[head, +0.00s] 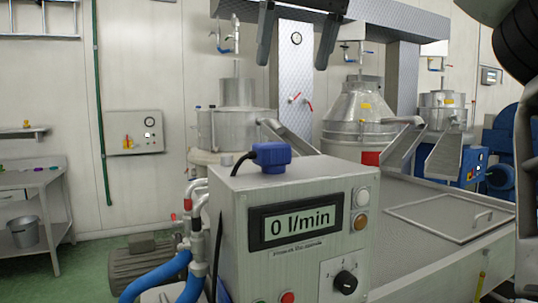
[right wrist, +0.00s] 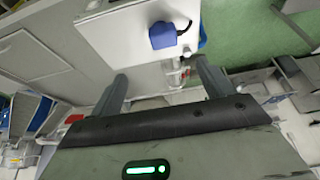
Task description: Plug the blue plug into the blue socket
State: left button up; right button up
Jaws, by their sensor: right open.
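The blue plug (head: 272,157) lies on top of a grey control box, near its back left corner, with a black cable running off its left side. It also shows in the right wrist view (right wrist: 163,36), beyond my fingertips. My right gripper (head: 292,63) hangs above and behind the plug in the picture, fingers pointing down, open and empty. In the right wrist view its two fingers (right wrist: 161,72) are spread wide, apart from the plug. I cannot make out a blue socket in either view. My left gripper is not in view.
The control box (head: 300,190) has a "0 l/min" display (head: 296,228) and a black knob (head: 346,282). Blue hoses (head: 160,276) and pipes stand at its left. A steel tank top with a hatch (head: 450,215) lies to the right. Steel vessels (head: 236,125) stand behind.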

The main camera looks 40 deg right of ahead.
send_near(272, 143)
jog(key=x, duration=0.5)
jog(key=shift+d+f, duration=0.1)
jog(key=shift+d, duration=0.2)
jog(key=shift+f, duration=0.1)
jog(key=x, duration=0.5)
jog(key=shift+w+a, duration=0.1)
jog(key=shift+a, duration=0.2)
jog(key=c, duration=1)
